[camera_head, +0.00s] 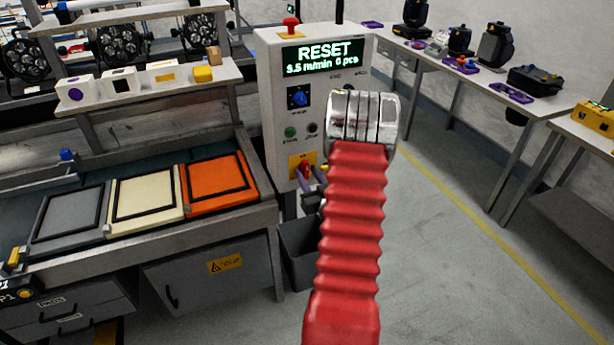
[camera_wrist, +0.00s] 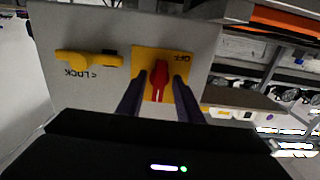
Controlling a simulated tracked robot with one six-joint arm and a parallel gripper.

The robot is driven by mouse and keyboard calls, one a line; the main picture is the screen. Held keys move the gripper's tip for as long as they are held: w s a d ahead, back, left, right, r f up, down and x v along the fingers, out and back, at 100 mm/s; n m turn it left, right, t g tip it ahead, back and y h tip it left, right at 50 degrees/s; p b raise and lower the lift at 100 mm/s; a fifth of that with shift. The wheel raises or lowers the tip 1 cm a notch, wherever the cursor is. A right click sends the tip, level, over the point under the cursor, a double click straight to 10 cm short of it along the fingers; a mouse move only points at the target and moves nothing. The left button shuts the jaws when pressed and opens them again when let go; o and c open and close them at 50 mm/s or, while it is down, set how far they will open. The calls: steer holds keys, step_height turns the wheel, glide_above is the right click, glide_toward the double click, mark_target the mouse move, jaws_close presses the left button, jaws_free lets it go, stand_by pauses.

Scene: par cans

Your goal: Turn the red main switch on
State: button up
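The red main switch (camera_wrist: 158,82) sits on a yellow plate (camera_wrist: 147,57) on the grey control cabinet. The plate's OFF label appears upside down in the wrist view. The switch handle runs roughly vertically there. My gripper (camera_wrist: 160,76) is open, with one purple-grey finger on each side of the handle and a visible gap at both sides. In the head view the red switch (camera_head: 305,170) shows low on the cabinet front, partly covered by my gripper (camera_head: 312,176); my red arm hides part of the cabinet's right side.
A yellow lock tab (camera_wrist: 78,62) is beside the switch plate. The cabinet display (camera_head: 322,57) reads RESET, above a blue knob (camera_head: 298,97) and a green button (camera_head: 290,132). A workbench with coloured panels (camera_head: 218,184) stands left; a dark bin (camera_head: 300,255) is below.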

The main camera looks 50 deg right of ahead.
steer(key=v, duration=1.3)
steer(key=shift+s+a, duration=0.15)
steer(key=shift+s, duration=0.15)
steer(key=shift+f, duration=0.1)
steer(key=s+a+f+m+g+y, duration=0.1)
steer(key=s+f+g+y, duration=0.1)
steer(key=s+f+g, duration=0.4)
steer(key=s+f+g+y, duration=0.15)
steer(key=f+g, duration=0.25)
steer(key=f, duration=0.4)
steer(key=w+a+r+n+y, duration=0.2)
steer(key=a+r+n, duration=0.1)
steer(key=a+r, duration=1.3)
steer(key=w+a+r+n+y, duration=0.3)
steer(key=a+r, duration=1.4)
steer(key=a, duration=0.9)
steer(key=shift+w+n+y, duration=0.3)
steer(key=shift+n+y, duration=0.05)
steer(key=shift+n, duration=0.35)
